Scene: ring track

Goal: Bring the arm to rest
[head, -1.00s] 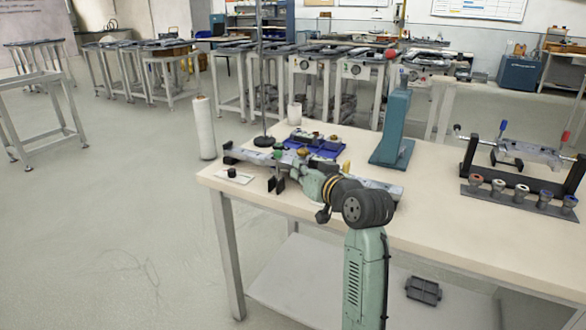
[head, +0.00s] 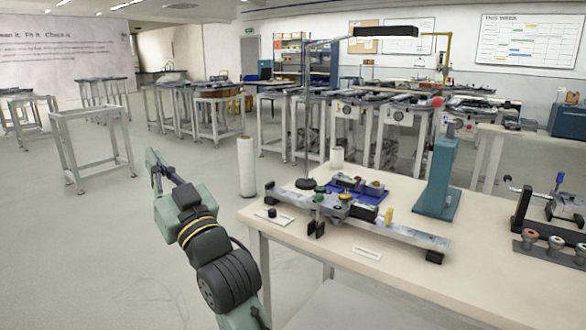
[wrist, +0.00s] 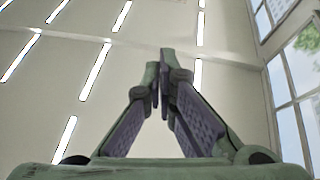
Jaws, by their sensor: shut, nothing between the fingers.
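My arm is raised in front of the open floor, left of the workbench (head: 350,275) in the head view. My gripper (head: 153,165) is at the upper end of the arm, well clear of the bench. In the wrist view my gripper (wrist: 161,80) points up at the ceiling. Its two fingertips are together with nothing between them. A grey metal rail (head: 410,240) with coloured knobs lies on the bench, apart from my arm.
A blue tray (head: 350,187), a teal press (head: 438,175) and a lamp on a pole (head: 306,120) stand on the bench. A white roll (head: 246,165) stands by the bench's left corner. A bare metal frame (head: 92,145) stands on the floor at left.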

